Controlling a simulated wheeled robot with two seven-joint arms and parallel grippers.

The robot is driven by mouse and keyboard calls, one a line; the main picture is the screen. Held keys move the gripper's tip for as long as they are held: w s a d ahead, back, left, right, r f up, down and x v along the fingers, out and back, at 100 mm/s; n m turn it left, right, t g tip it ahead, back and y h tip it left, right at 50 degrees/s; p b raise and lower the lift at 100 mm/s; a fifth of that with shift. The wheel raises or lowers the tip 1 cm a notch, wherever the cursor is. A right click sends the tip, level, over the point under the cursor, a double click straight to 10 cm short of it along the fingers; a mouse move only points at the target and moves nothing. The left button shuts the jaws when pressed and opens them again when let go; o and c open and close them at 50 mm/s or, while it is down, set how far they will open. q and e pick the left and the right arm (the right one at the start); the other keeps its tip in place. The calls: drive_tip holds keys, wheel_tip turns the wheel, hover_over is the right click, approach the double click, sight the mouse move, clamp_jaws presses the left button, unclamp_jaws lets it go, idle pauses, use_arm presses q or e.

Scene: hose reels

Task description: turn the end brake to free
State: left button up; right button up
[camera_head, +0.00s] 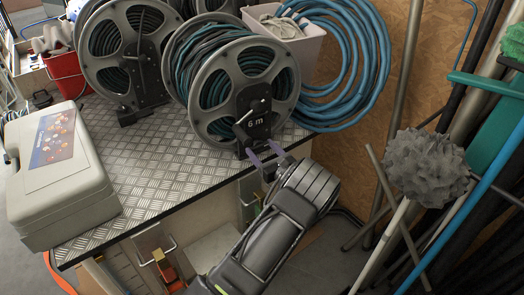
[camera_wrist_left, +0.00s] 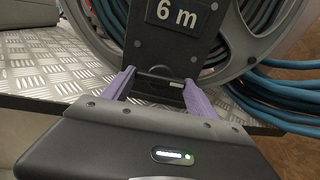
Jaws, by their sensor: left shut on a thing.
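The hose reel marked 6 m (camera_head: 283,103) stands near the front edge of the metal-topped bench, with dark and teal hose wound on it. Its black stand shows close up in the left wrist view (camera_wrist_left: 150,50). My left gripper (camera_head: 263,151) reaches the foot of this stand from the front. In the left wrist view its two purple fingers (camera_wrist_left: 160,86) lie on either side of a low black part, which I take for the end brake (camera_wrist_left: 155,88); its position marking is too small to read. My right gripper is in neither view.
Another reel (camera_head: 122,50) stands to the left, and a grey case (camera_head: 60,175) lies at the bench's left end. A blue hose coil (camera_head: 345,70) hangs at the right. Poles and a grey mop head (camera_head: 425,165) crowd the right side.

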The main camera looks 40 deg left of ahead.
use_arm(q)
drive_tip(key=shift+w+d+n+b, duration=0.1)
drive_tip(key=shift+n+b, duration=8.8)
drive_tip(key=shift+b, duration=1.4)
drive_tip(key=o, duration=1.4)
drive_tip(key=shift+c, duration=0.2)
drive_tip(key=shift+r, duration=0.1)
